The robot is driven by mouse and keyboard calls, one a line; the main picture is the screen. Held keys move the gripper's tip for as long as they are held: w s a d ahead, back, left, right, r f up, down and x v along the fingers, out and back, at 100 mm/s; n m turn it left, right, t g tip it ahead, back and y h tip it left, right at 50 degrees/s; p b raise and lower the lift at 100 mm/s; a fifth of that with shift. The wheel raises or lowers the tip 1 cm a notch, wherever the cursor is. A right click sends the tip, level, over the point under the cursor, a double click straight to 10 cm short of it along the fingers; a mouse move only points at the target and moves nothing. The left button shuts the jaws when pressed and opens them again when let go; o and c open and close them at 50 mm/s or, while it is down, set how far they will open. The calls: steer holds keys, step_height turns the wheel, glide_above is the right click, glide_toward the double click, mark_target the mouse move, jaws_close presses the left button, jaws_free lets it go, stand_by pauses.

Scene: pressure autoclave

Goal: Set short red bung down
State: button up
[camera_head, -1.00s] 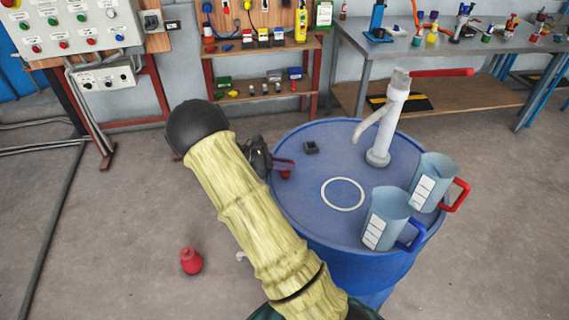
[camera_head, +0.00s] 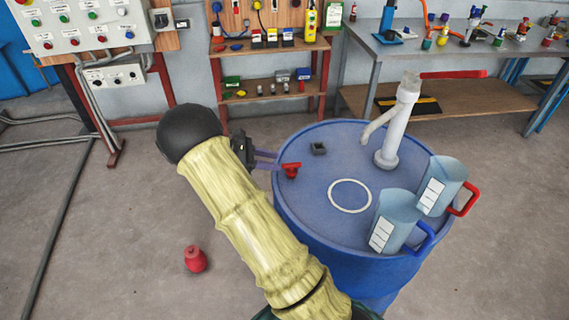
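The short red bung (camera_head: 291,171) stands on the blue drum's lid (camera_head: 325,200), near its left edge. It has a wide flat top and a narrower lower part. My gripper (camera_head: 276,160) is at the drum's left rim, its two purple fingers pointing right toward the bung. The fingers look parted, with a gap between them, and their tips end just left of the bung. The bung looks free of them, though light contact cannot be ruled out. My yellow-sleeved arm hides the drum's lower left side.
A white ring (camera_head: 350,196) marks the lid's middle. A small dark square piece (camera_head: 318,149), a white pump with red handle (camera_head: 398,125) and two jugs (camera_head: 396,222) (camera_head: 439,188) stand on the drum. A red bottle-like object (camera_head: 195,259) is on the floor.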

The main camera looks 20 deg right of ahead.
steer(key=v, duration=0.5)
stand_by(0.4)
steer(key=s+a+m+t+y, duration=0.2)
steer(key=s+m+y, duration=0.4)
steer(key=s, duration=0.5)
steer(key=s+a+m+t+y, duration=0.2)
steer(key=s+m+t+y, duration=0.2)
steer(key=s+m+y, duration=0.2)
steer(key=s+m, duration=0.2)
steer(key=s, duration=0.2)
steer(key=shift+s+a+r+m+y, duration=0.35)
steer(key=shift+s+m+y, duration=0.05)
